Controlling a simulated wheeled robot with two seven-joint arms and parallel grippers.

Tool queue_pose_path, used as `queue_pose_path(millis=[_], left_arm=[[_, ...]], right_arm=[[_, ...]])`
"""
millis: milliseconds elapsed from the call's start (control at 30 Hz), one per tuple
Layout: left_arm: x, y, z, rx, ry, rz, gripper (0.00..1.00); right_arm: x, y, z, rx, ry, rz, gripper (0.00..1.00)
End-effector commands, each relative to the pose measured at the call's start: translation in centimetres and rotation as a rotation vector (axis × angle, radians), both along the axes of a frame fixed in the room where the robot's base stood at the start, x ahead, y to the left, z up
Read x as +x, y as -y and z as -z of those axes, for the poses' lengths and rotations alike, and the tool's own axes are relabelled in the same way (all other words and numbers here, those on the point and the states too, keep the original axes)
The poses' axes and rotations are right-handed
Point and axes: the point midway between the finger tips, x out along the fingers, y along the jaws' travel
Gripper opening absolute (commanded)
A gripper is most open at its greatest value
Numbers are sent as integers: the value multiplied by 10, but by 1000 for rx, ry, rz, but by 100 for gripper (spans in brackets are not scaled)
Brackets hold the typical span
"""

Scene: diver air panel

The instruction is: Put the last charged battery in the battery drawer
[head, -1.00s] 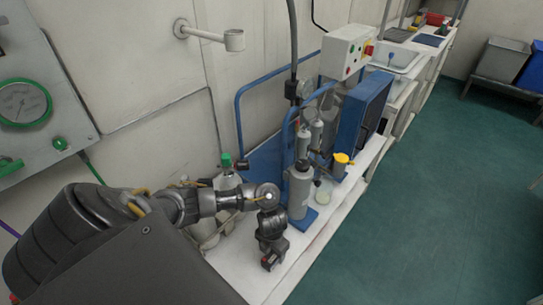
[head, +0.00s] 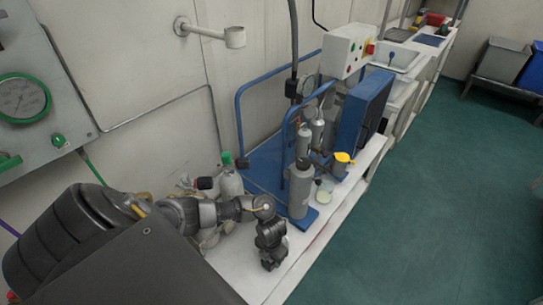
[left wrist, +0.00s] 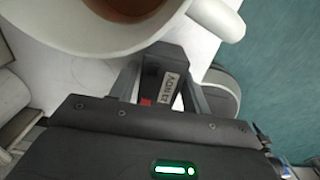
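My left gripper (head: 272,262) is over the white bench top, pointing down. In the left wrist view, its fingers (left wrist: 162,92) stand either side of a dark block with a pale printed label and a red patch, which looks like the battery (left wrist: 163,78). The gripper appears shut on it. In the head view the battery cannot be made out at the fingertips. I cannot pick out the battery drawer in either view. My right gripper is not in view.
A white cup (left wrist: 60,42) with brown liquid is close by in the left wrist view. A grey cylinder (head: 300,190) and a yellow-topped item (head: 342,159) stand behind the gripper. A green-capped bottle (head: 229,180) is left of them. Green floor (head: 430,200) is clear on the right.

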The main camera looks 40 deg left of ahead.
Motion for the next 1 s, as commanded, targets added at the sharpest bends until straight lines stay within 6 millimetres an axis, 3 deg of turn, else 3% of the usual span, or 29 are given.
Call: queue_pose_path(millis=[33,367,667,900,1000], left_arm=[[0,0,0,0,0,0,41],[1,0,-1,0,1,0,0],[1,0,-6,-1,2,1,0],[3,1,-38,-1,5,3,0],[13,16,-56,-4,7,4,0]], right_arm=[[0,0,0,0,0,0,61],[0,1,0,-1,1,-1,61],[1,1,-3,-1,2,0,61],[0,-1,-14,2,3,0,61],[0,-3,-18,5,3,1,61]])
